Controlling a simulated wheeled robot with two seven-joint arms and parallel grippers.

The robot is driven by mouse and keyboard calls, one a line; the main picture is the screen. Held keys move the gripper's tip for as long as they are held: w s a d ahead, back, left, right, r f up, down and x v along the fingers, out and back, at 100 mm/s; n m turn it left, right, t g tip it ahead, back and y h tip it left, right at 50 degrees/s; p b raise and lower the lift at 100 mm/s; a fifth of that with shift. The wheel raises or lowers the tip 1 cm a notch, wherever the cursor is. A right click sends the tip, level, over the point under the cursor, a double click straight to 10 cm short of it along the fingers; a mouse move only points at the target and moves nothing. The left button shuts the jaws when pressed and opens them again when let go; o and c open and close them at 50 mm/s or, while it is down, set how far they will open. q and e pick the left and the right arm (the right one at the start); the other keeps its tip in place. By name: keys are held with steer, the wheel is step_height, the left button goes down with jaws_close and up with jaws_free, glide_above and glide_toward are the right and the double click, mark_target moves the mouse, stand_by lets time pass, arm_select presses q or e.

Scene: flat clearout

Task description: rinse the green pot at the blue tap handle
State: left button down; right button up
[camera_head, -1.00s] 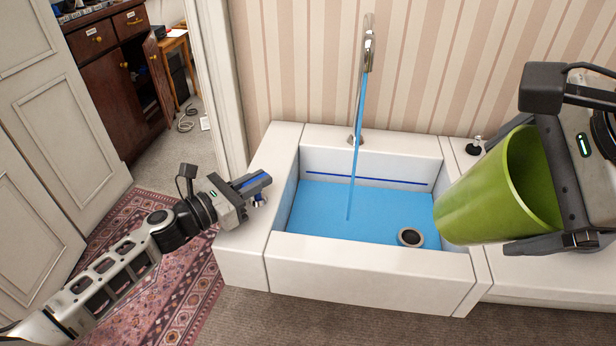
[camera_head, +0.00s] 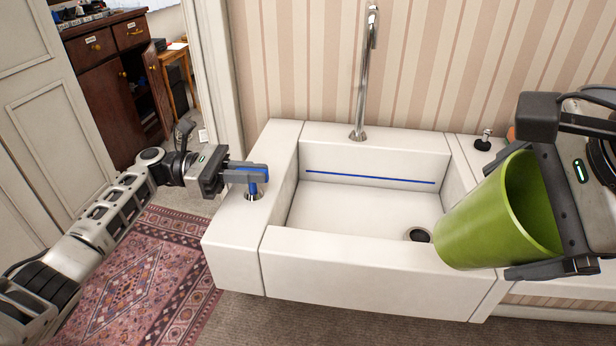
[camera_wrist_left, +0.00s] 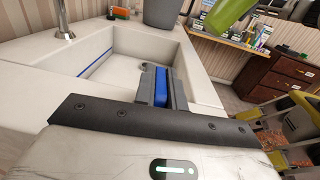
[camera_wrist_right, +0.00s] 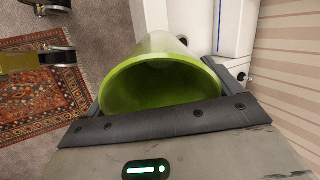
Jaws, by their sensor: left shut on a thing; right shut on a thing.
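The green pot (camera_head: 485,222) is held tilted over the right end of the sink, its mouth facing up and right. My right gripper (camera_head: 540,185) is shut on it; the pot's mouth and inner wall also show in the right wrist view (camera_wrist_right: 165,75). The blue tap handle (camera_head: 253,188) stands on the sink's left ledge. My left gripper (camera_head: 250,172) is shut on this handle, which shows between its fingers in the left wrist view (camera_wrist_left: 161,88). The chrome spout (camera_head: 362,80) rises behind the sink, with no water running. The white sink (camera_head: 350,207) looks empty.
A dark drain (camera_head: 419,235) is at the basin's right. A blue line (camera_head: 370,177) marks its back wall. A small chrome and black fitting (camera_head: 484,140) stands on the right ledge. A patterned rug (camera_head: 140,270) lies at left, with a dark cabinet (camera_head: 108,85) beyond the doorway.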

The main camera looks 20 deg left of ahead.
arm_select(q)
steer(key=shift+m+g, duration=0.3)
steer(key=shift+g, duration=0.1)
arm_select(e)
steer(key=shift+f, duration=0.25)
arm_select(q)
steer(key=c, duration=1.5)
jaws_free()
steer(key=shift+o, duration=0.2)
arm_select(e)
step_height(320, 180, down, 2)
steer(key=shift+b, duration=1.15)
arm_select(q)
steer(key=v, duration=1.2)
arm_select(e)
steer(key=shift+f, duration=0.1)
arm_select(q)
steer(key=shift+w+f, duration=0.1)
steer(key=shift+f, duration=0.05)
